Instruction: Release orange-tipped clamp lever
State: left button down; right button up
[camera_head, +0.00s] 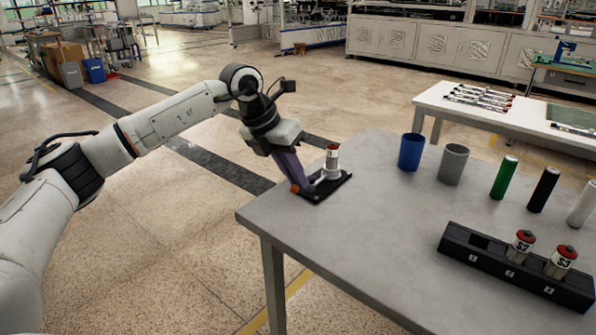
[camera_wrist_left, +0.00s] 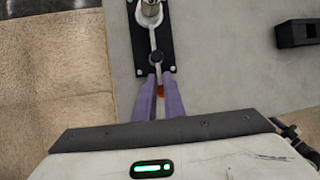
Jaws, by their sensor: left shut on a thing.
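The clamp stands on a black base plate (camera_head: 338,186) near the table's far left corner. A silver, red-topped cylinder (camera_head: 332,160) stands upright in it. The clamp lever (camera_wrist_left: 154,40) runs along the plate toward my gripper in the left wrist view. Its orange tip (camera_head: 295,188) shows at my fingers, and part of it shows between them in the left wrist view (camera_wrist_left: 161,90). My left gripper (camera_wrist_left: 158,78) has its purple fingers shut on the lever, at the plate's edge. The fingers hide part of the lever. My right gripper is in neither view.
A black rack (camera_head: 510,271) holds red-capped cylinders marked S2 (camera_head: 521,247) and S3 (camera_head: 561,262). A blue cup (camera_head: 411,152), a grey cup (camera_head: 453,164) and green, black and white cylinders stand along the far side. The table's middle is clear.

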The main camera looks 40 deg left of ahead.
pick_arm(q)
jog(key=shift+s+f, duration=0.2)
jog(key=c, duration=1.8)
grip_release()
jog(key=shift+a, duration=0.1)
jog(key=shift+c, duration=0.2)
jog(key=shift+r, duration=0.1)
jog(key=shift+r, duration=0.25)
jog(key=p+v, duration=0.1)
jog(key=v, duration=0.9)
jog(key=shift+s+f, duration=0.1)
jog(key=shift+f, duration=0.1)
